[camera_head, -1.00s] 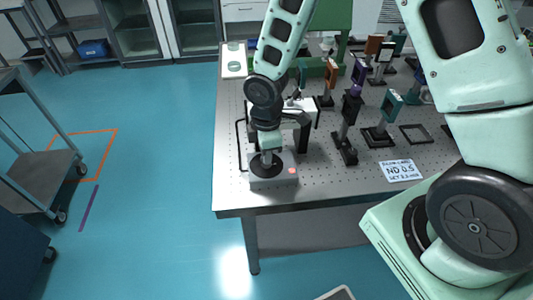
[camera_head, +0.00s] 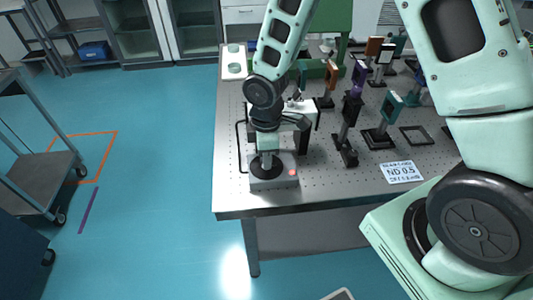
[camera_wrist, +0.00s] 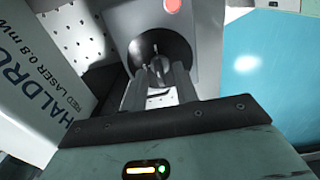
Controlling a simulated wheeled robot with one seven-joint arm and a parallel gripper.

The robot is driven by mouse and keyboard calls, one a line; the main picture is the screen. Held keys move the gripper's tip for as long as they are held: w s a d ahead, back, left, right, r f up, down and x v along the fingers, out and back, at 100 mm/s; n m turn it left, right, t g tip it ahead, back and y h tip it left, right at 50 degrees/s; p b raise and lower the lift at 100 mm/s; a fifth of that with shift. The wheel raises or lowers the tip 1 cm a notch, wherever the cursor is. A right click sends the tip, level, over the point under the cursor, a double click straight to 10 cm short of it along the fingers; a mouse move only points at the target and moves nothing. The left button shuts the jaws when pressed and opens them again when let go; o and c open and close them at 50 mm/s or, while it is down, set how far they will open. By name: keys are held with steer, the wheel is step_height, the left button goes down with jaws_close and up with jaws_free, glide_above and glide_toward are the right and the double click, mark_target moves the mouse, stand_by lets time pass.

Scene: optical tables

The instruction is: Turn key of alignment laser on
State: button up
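The alignment laser's key box (camera_head: 262,184) is a small grey box near the front left corner of the optical table. A round black key switch (camera_head: 267,166) is on its top, with a red button (camera_head: 293,172) beside it. My gripper (camera_head: 266,153) points down over the switch. In the wrist view my gripper (camera_wrist: 160,70) has its two dark fingers close together, reaching into the round black switch (camera_wrist: 158,38). A small key-like piece shows at the fingertips, but I cannot tell whether they grip it. The red button (camera_wrist: 172,5) is at the top edge.
A white laser housing (camera_wrist: 40,65) with printed lettering stands close beside my gripper; a black cable loops left of it. Several optic mounts (camera_head: 345,130) and an ND 0.5 card (camera_head: 400,172) are to the right. Blue floor lies left of the table (camera_head: 229,200).

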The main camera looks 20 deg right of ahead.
steer(key=shift+r, duration=0.1)
step_height(320, 180, up, 17)
stand_by(0.6)
steer(key=shift+r, duration=0.1)
